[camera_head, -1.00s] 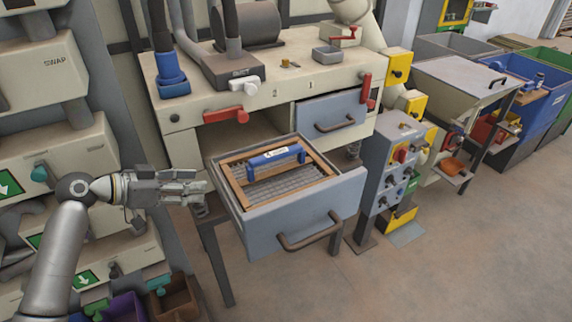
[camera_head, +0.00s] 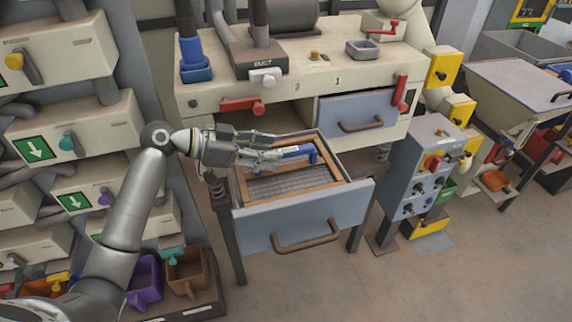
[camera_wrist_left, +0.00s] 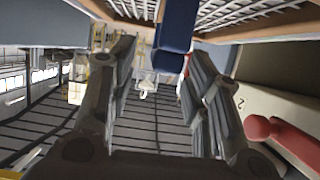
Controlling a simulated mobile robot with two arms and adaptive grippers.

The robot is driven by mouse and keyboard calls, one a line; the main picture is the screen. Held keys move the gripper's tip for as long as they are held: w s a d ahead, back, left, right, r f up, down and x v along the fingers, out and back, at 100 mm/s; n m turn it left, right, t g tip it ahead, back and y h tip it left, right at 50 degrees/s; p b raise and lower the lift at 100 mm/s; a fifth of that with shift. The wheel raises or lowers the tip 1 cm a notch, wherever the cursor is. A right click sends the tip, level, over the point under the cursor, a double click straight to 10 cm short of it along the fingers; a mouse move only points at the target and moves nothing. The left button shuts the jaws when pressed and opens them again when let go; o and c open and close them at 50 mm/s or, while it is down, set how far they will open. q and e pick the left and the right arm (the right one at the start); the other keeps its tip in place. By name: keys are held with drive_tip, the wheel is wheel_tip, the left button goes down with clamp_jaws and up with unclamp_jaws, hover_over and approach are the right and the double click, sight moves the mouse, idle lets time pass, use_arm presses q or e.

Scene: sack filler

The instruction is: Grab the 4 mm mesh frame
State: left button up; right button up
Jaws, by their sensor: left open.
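The mesh frame (camera_head: 290,184) has a wooden rim, grey mesh and a blue handle (camera_head: 301,151) with a white label too small to read. It lies in the open grey-blue drawer (camera_head: 300,222). My left gripper (camera_head: 270,150) is open and reaches in from the left over the drawer's left side. Its fingertips are at the left end of the handle and hide part of it. In the left wrist view the blue handle (camera_wrist_left: 177,38) is beyond the fingers, near the right one. I cannot tell whether they touch it. My right gripper is not in view.
A cream machine bench (camera_head: 300,90) with a red lever (camera_head: 240,104) stands above and behind the drawer. A second drawer (camera_head: 357,116) is shut at the right. Colored bins (camera_head: 185,268) stand lower left. A grey control box (camera_head: 418,165) stands right of the drawer.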

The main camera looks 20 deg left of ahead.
sight(286, 150)
use_arm(q)
drive_tip(key=p+x, duration=0.2)
drive_tip(key=x, duration=0.1)
drive_tip(key=p+x, duration=0.1)
drive_tip(key=shift+w+d+r, duration=0.3)
drive_tip(key=shift+w+d, duration=0.05)
drive_tip(key=shift+w+d+f, duration=0.15)
drive_tip(key=shift+f, duration=0.05)
clamp_jaws()
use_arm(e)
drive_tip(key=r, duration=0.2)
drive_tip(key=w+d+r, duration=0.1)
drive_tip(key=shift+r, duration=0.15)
